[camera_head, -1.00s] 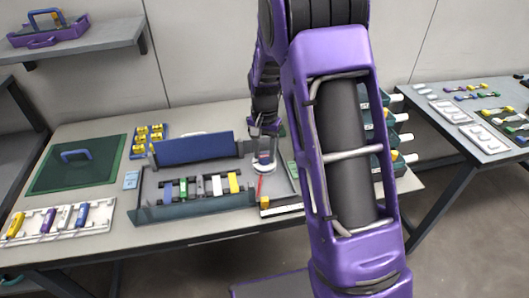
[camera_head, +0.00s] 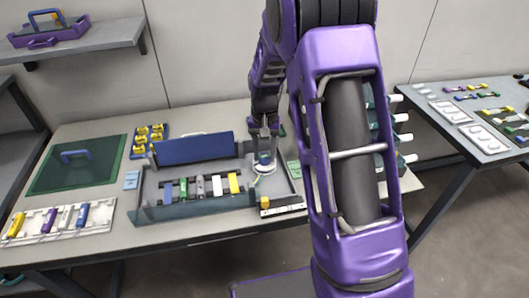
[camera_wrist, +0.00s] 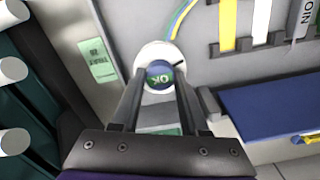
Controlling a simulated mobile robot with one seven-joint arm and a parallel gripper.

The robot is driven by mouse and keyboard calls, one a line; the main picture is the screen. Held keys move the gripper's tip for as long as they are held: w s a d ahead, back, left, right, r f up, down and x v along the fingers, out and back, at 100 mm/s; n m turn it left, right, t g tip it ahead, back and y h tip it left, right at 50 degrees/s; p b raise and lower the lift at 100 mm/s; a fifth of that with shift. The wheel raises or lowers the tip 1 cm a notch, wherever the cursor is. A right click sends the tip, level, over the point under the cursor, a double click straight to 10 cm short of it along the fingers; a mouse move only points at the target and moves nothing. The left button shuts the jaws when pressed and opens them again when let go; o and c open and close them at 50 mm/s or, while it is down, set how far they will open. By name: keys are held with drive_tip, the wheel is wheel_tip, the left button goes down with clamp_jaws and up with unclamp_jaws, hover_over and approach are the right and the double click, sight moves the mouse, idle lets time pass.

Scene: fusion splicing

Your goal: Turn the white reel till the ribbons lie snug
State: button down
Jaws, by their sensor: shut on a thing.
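The white reel (camera_wrist: 147,52) is a round white disc with a dark blue hub (camera_wrist: 159,72) marked with a green "OK". In the head view the reel (camera_head: 264,169) sits at the right end of the grey tray. My gripper (camera_wrist: 158,82) is shut on the hub, one finger on each side; in the head view my gripper (camera_head: 264,150) points down over the reel. Yellow and blue ribbons (camera_wrist: 181,20) curve from the reel to the top of the wrist view. They lie close together there; their far ends are out of that view.
The grey tray (camera_head: 150,190) holds a row of coloured holders, with a blue panel (camera_head: 194,149) behind. A green label (camera_wrist: 98,60) is beside the reel. Yellow parts (camera_head: 148,140), a green mat (camera_head: 75,165) and a tool tray (camera_head: 60,222) stand left.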

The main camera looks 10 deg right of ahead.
sight(264, 156)
drive_tip(key=shift+c, duration=2.1)
unclamp_jaws()
drive_tip(key=shift+r, duration=0.1)
wheel_tip(264, 156, up, 17)
drive_tip(key=p, duration=0.2)
drive_tip(key=shift+r, duration=0.15)
